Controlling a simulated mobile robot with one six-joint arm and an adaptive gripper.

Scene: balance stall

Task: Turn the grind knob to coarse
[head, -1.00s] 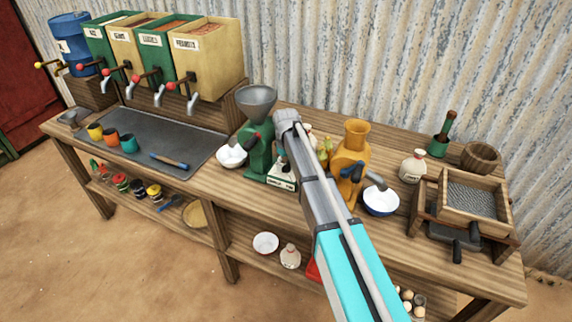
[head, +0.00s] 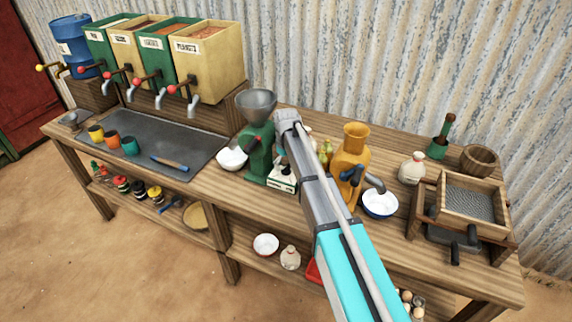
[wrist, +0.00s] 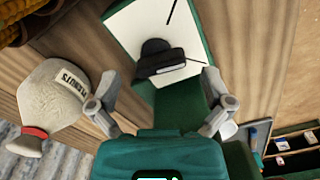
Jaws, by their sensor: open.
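The grind knob (wrist: 165,60) is black and sits on a white dial plate (wrist: 130,30) with thin black marks and a green edge. In the head view the dial plate (head: 282,185) is on the foot of the green grinder (head: 260,150), which has a grey hopper. My gripper (wrist: 160,108) is open, with its grey fingers wide apart. In the wrist view the knob appears beyond the fingertips, between their lines, and no finger touches it. In the head view my arm hides the fingers, and I cannot make out the knob.
A cream sack labelled peanuts (wrist: 55,95) with a red top stands close beside one finger. A white bowl (head: 232,158) is left of the green grinder. An orange grinder (head: 350,160) and another bowl (head: 380,203) stand to the right. Bare wooden table (head: 215,183) lies in front.

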